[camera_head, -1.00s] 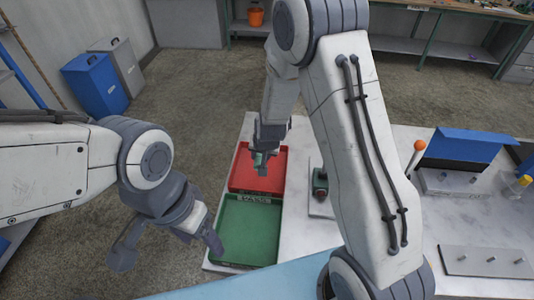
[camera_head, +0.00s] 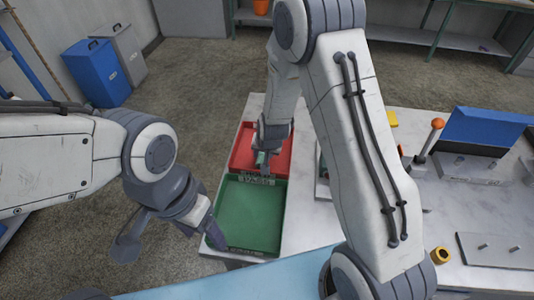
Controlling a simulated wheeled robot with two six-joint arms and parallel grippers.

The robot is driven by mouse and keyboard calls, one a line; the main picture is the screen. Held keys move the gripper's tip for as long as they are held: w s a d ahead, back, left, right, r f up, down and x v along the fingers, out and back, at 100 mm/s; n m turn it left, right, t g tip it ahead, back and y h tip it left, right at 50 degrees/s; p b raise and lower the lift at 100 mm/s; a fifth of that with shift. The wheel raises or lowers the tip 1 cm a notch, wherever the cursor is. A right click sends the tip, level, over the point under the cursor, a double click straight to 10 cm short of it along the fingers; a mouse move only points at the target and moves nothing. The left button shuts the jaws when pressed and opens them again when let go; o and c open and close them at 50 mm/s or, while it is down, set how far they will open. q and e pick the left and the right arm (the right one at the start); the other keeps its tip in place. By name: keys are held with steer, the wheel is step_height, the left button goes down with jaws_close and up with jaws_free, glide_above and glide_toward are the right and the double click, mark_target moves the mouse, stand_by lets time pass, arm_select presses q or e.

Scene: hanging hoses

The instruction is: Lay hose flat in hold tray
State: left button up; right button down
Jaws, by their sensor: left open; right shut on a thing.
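My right gripper (camera_head: 263,166) reaches down over the front part of a red tray (camera_head: 243,150) and is shut on a small green thing (camera_head: 261,157). It is too small and half hidden to tell whether this is the hose. A green tray (camera_head: 250,215) stands in front of the red one and looks empty. Both trays carry a label on the rim, too small to read, so I cannot tell which is the hold tray. My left gripper (camera_head: 212,232) is open and empty at the left edge of the green tray. No length of loose hose is clearly visible.
A blue panel (camera_head: 482,128), an orange-knobbed lever (camera_head: 437,123), a brass-coloured ring (camera_head: 441,256) and a plate with pegs (camera_head: 490,249) are on the white table at the right. My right arm hides the table's middle. Blue and grey bins (camera_head: 97,73) stand far left.

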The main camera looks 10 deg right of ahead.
steer(key=shift+c, duration=2.3)
jaws_free()
steer(key=shift+s+r, duration=0.15)
steer(key=shift+r, duration=0.35)
steer(key=p+v, duration=0.3)
steer(key=v, duration=0.6)
steer(key=shift+r, duration=0.2)
steer(key=shift+s, duration=0.15)
